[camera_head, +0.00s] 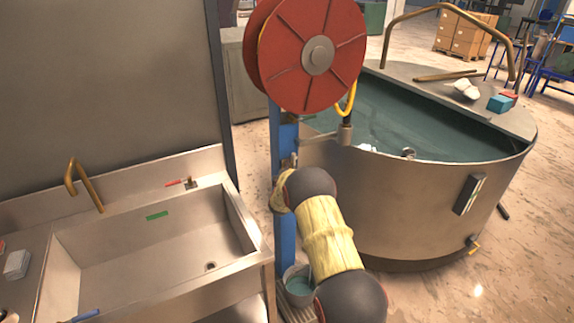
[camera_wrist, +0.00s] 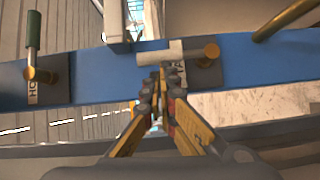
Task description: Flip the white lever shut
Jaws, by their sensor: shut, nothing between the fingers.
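The white lever (camera_wrist: 158,58) shows in the wrist view, lying roughly level across the blue post (camera_wrist: 110,78). Its brass pivot (camera_wrist: 209,53) is at its right end on a dark plate, with a partly covered white label behind it. My gripper (camera_wrist: 163,84) is shut and empty. Its fingertips are just below the white lever in the picture, near its middle; I cannot tell whether they touch it. In the head view the blue post (camera_head: 285,236) stands behind my arm, and I cannot make out the white lever or my fingertips there.
A green-handled lever (camera_wrist: 34,40) points up at the left of the post, beside a label. A brass pipe (camera_wrist: 285,20) is at the upper right. In the head view, a red reel (camera_head: 285,65) tops the post, between a sink (camera_head: 130,245) and a large metal tank (camera_head: 400,200).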

